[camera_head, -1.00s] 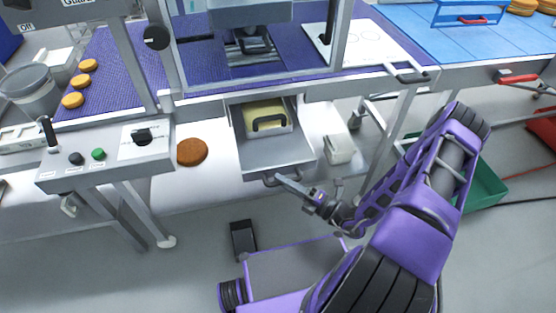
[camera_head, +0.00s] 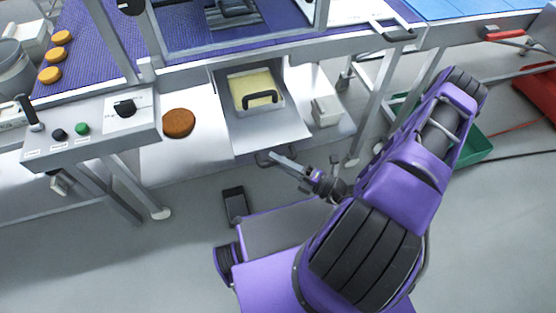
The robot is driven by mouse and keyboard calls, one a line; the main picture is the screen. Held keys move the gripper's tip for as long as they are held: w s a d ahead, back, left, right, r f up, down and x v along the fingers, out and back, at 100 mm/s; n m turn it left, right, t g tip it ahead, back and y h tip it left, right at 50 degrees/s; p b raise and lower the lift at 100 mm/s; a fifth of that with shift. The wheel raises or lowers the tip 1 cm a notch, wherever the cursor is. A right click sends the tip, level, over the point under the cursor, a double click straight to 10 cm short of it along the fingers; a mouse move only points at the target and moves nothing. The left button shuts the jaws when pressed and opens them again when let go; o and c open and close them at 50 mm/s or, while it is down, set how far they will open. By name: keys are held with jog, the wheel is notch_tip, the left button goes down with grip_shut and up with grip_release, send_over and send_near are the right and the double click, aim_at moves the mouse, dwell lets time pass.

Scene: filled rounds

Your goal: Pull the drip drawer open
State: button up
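The drip drawer (camera_head: 262,136) is a grey metal tray under the machine's frame. It stands well out toward me. Its dark bar handle (camera_head: 262,159) is at the middle of the front edge. My gripper (camera_head: 276,158) comes from the right, with its fingertips at the right part of this handle. The fingers look close together around the bar, though they are small here and partly hide it. Inside the drawer, toward the back, sits a pale box with a yellow inside (camera_head: 247,88) and a black handle.
A brown round (camera_head: 179,123) lies on the white shelf left of the drawer. A small white container (camera_head: 326,112) stands to its right. A control panel (camera_head: 90,133) juts out at left. A green crate (camera_head: 473,148) is on the floor at right.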

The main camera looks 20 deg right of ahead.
jog(key=shift+o, duration=0.6)
jog(key=shift+s+d, duration=0.15)
jog(key=b+v, duration=0.1)
jog(key=v, duration=1.6)
jog(key=shift+b, duration=0.3)
